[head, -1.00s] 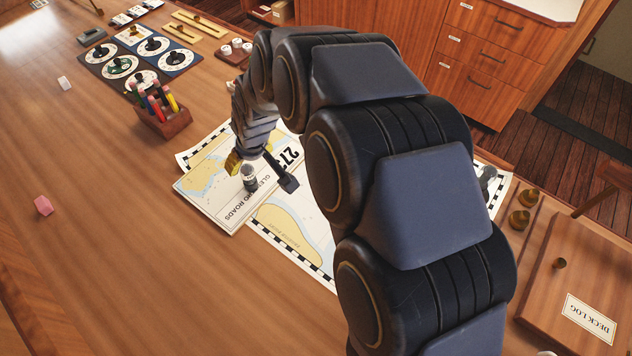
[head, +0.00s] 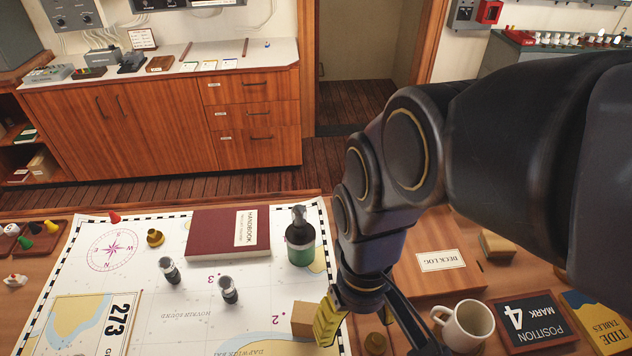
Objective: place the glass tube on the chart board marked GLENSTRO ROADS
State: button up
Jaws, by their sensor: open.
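The chart board (head: 62,335) lies at the lower left of the head view, cut off by the bottom edge. It shows 273 and the start of its title; the rest is out of view. Two small clear tubes with dark tops stand on the large chart, one (head: 170,271) at left and one (head: 229,290) nearer the middle. I cannot tell whether either is the task's glass tube. My gripper (head: 372,340) is at the bottom, right of both tubes and well away from the board. Its yellow and black fingers are apart, their tips partly cut off; I see nothing held.
A green bottle (head: 300,243), maroon handbook (head: 216,236), brass weight (head: 155,238) and wooden block (head: 303,319) are on the large chart (head: 180,320).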

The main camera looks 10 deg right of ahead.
jog(key=s+d+m, duration=0.2)
jog(key=s+d, duration=0.1)
jog(key=s, duration=0.2)
jog(key=shift+s+r+m+g, duration=0.25)
jog(key=shift+s+m+g, duration=0.05)
jog(key=shift+s+g, duration=0.1)
